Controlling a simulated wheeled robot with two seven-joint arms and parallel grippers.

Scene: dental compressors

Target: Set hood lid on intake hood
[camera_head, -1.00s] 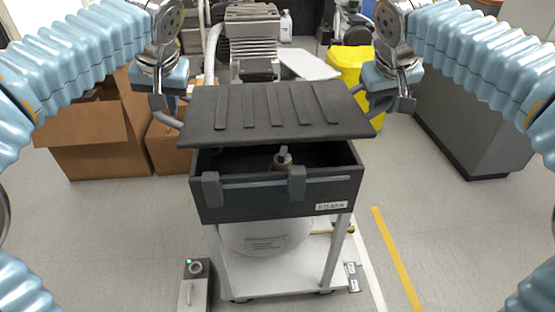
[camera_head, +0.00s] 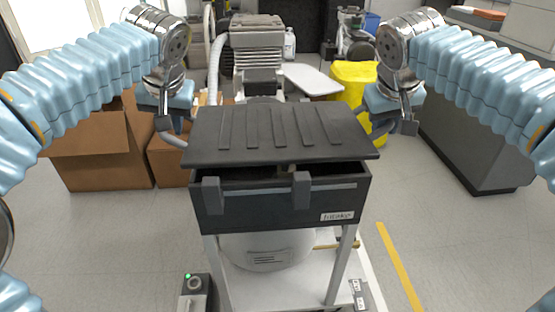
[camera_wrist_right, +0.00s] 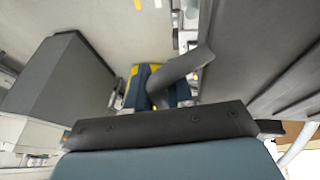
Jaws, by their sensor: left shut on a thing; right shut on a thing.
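The hood lid (camera_head: 280,134) is a dark grey flat panel with raised parallel ribs. It lies over the top of the intake hood (camera_head: 270,208), a black open box with a label on its front. A dark gap shows between the lid's front edge and the hood's front wall, so the lid's front is still raised. My left gripper (camera_head: 170,131) is shut on the lid's left-hand handle. My right gripper (camera_head: 391,124) is shut on the right-hand handle, which shows in the right wrist view (camera_wrist_right: 182,74) beside the lid's ribbed surface (camera_wrist_right: 270,70). The lid hides most of the hood's inside.
Two grey clips (camera_head: 302,191) stand on the hood's front. The hood rests on a metal frame over a white tank (camera_head: 262,250). Cardboard boxes (camera_head: 95,150) stand left, a yellow bin (camera_head: 352,75) behind right, and a grey cabinet (camera_head: 470,140) right. A compressor (camera_head: 258,50) is behind.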

